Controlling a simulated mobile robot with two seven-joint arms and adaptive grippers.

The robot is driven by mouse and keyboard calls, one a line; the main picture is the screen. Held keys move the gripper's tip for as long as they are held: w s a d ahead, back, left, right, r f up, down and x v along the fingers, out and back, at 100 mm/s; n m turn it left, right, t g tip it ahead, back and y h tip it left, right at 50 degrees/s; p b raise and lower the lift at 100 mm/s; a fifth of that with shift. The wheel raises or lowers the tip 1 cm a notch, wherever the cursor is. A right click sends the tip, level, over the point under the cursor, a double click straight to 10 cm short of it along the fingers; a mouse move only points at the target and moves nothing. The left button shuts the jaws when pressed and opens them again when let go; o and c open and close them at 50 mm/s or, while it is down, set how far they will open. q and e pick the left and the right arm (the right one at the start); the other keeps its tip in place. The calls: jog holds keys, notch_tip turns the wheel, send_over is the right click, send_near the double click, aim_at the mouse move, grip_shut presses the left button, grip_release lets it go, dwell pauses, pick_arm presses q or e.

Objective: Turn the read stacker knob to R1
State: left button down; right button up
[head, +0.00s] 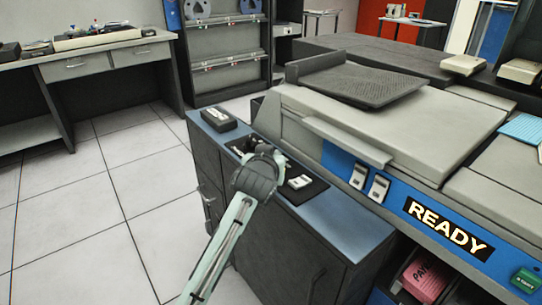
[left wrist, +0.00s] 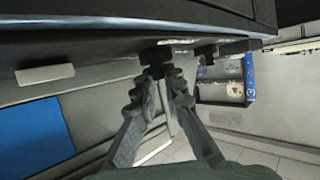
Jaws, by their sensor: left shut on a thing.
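My left gripper (left wrist: 160,78) is shut on a small dark knob (left wrist: 152,56), which sticks out from a dark surface in the left wrist view. I take this knob to be the read stacker knob. The fingertips cover part of it, and I cannot read its pointer or any R1 mark. In the head view, my left gripper (head: 255,150) is over the dark recessed panel (head: 306,194) on top of the blue-topped cabinet. My wrist hides the knob there. My right gripper is in neither view.
A black box (head: 218,119) sits at the cabinet's far left corner, and a pale labelled piece (head: 300,182) lies on the panel. The tiled floor (head: 90,200) left is clear.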

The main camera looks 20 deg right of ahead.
pick_arm(q)
jog(key=shift+f, duration=0.1)
jog(key=c, duration=1.6)
grip_release()
jog(key=shift+r, duration=0.2)
notch_tip(320, 180, up, 10)
jog(key=shift+f, duration=0.15)
jog(key=shift+s+f, duration=0.1)
